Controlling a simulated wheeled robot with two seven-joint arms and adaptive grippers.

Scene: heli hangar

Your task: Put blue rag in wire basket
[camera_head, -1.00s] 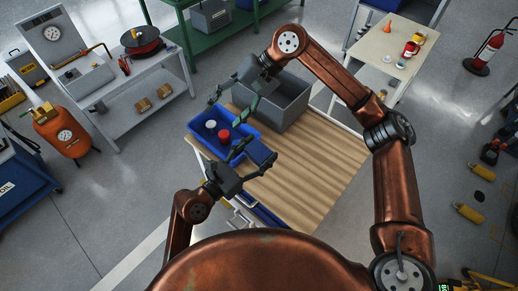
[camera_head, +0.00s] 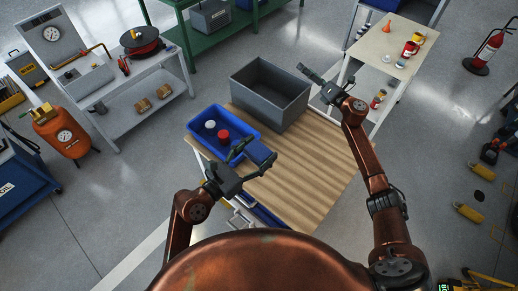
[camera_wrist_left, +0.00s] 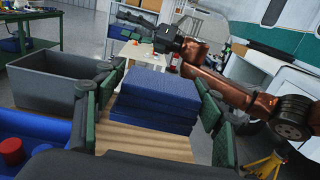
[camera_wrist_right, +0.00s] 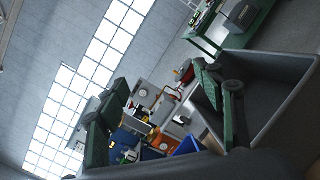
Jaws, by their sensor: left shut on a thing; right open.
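The blue rag (camera_head: 262,152) is a folded block of several layers. My left gripper (camera_head: 244,158) is shut on it over the wooden tabletop (camera_head: 315,170), just right of the blue tray. The rag (camera_wrist_left: 155,97) fills the space between the fingers in the left wrist view; whether it touches the tabletop is unclear. My right gripper (camera_head: 316,82) is open and empty, at the right end of a grey open bin (camera_head: 277,112). The bin has solid-looking walls and stands at the table's back. I see no clear wire basket.
The blue tray (camera_head: 195,139) holds a red item (camera_head: 223,135) and a white item (camera_head: 210,125). The tabletop's front right is clear. A beige side table (camera_head: 385,48) with small containers stands behind at right; an orange tank (camera_head: 65,134) stands at left.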

